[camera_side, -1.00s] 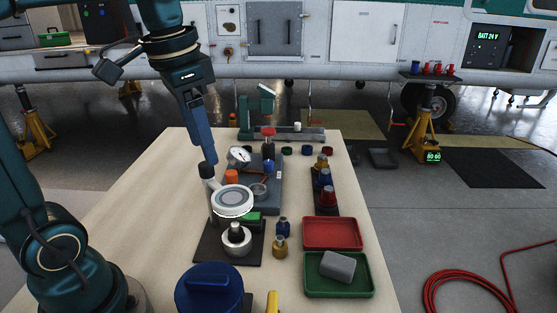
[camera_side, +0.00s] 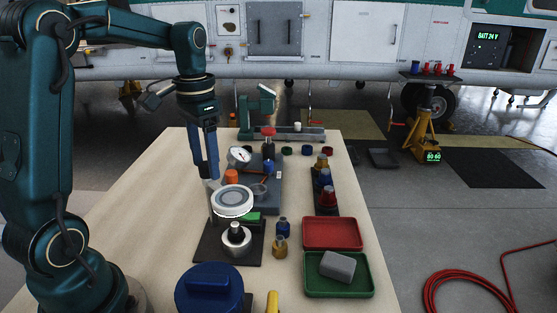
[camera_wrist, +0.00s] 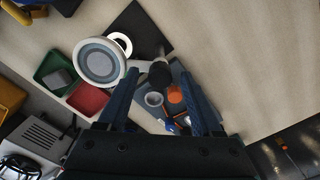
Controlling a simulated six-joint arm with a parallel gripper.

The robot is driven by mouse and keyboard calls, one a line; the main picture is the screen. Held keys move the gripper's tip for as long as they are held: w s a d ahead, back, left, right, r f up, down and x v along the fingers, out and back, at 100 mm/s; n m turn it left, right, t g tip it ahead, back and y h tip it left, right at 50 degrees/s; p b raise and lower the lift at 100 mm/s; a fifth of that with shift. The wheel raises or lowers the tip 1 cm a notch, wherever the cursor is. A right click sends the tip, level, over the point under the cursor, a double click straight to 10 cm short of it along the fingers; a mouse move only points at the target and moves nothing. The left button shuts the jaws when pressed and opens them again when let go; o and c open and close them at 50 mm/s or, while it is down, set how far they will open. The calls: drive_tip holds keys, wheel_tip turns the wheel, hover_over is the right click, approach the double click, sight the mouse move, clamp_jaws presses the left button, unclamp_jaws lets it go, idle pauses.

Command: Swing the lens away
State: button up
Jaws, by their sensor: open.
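The lens (camera_side: 232,199) is a round grey glass in a white ring, held on an arm from an upright post with a black knob. It sits above a black base plate (camera_side: 208,246) and covers part of it. In the wrist view the lens (camera_wrist: 99,61) lies left of my fingers, and the black knob (camera_wrist: 159,74) shows between the fingertips. My gripper (camera_side: 212,182) points down over the post and hides the knob in the side view. My gripper (camera_wrist: 158,77) is open, one finger on each side of the knob; I cannot tell whether either touches it.
A dial gauge (camera_side: 239,155) and an orange part (camera_side: 232,176) stand close behind the post. A silver part (camera_side: 236,240) is below the lens. The table's left side is clear.

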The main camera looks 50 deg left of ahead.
drive_tip(key=shift+f, duration=0.15)
clamp_jaws()
idle(1.4)
